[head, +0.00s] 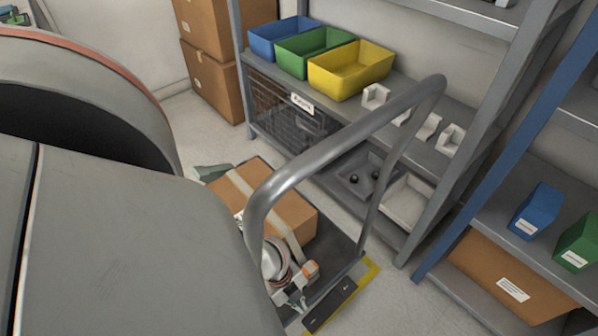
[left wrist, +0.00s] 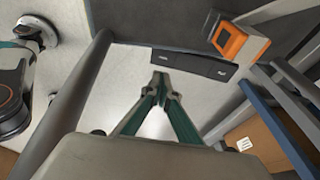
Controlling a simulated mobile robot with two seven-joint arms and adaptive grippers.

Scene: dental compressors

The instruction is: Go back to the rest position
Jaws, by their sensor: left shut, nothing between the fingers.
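My left gripper (head: 292,299) is low beside the cart's handle in the head view, small and partly hidden. In the left wrist view its two green-and-grey fingers (left wrist: 160,82) meet at the tips, shut and empty. A cart (head: 343,243) with a dark deck and a tall grey tube handle (head: 330,142) stands in front of me. The handle's tube also shows at left in the left wrist view (left wrist: 80,98). An orange-and-grey device (left wrist: 238,42) appears beyond the fingers, apart from them. My right gripper is in neither view.
A taped cardboard box (head: 285,212) rests on the cart. A grey shelf behind holds blue (head: 280,40), green (head: 312,55) and yellow (head: 350,70) bins. Another rack with a blue upright (head: 510,145) is at right. Stacked cartons (head: 212,80) stand behind. Pale floor shows between.

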